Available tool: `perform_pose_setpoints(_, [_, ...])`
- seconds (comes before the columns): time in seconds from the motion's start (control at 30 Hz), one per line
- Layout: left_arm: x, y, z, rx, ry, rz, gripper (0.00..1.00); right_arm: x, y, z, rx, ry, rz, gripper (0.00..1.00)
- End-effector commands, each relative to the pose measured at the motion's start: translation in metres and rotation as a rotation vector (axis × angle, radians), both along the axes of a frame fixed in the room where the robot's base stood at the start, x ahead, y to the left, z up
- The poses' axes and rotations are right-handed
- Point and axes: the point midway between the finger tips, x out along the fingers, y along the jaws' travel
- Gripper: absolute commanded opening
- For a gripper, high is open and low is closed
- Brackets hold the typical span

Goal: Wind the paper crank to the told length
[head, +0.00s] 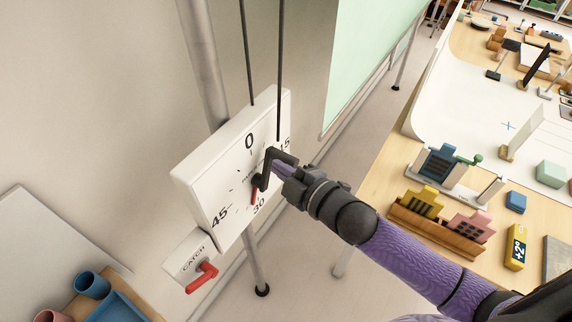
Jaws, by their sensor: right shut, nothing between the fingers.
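A white dial box (213,181) with the numbers 0, 15, 30 and 45 is mounted by a grey pole. A dark crank (266,168) sits at the middle of its face, with a red pointer (254,195) directed down toward 30. My right gripper (283,172) is at the crank's handle end, shut with nothing held; its fingertips are partly hidden by the crank and the hand. A smaller white box (186,257) marked CATCH, with a red lever (203,277), is below the dial. My left gripper is out of view.
A pale green paper sheet (364,50) hangs behind the dial. Two dark cords run up from the dial box. A wooden table (385,172) with small models stands at right.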

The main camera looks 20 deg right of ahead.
Motion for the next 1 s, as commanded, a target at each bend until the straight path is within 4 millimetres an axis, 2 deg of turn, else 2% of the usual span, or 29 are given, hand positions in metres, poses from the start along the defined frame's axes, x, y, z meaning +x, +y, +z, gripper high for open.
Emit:
perform_pose_setpoints(0.2, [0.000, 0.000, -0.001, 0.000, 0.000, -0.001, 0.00, 0.007, -0.010, -0.007, 0.000, 0.000, 0.000, 0.00])
perform_pose_setpoints(1.0, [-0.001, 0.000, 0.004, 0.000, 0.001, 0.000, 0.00, 0.012, -0.017, -0.007, 0.066, 0.050, -0.001, 0.00])
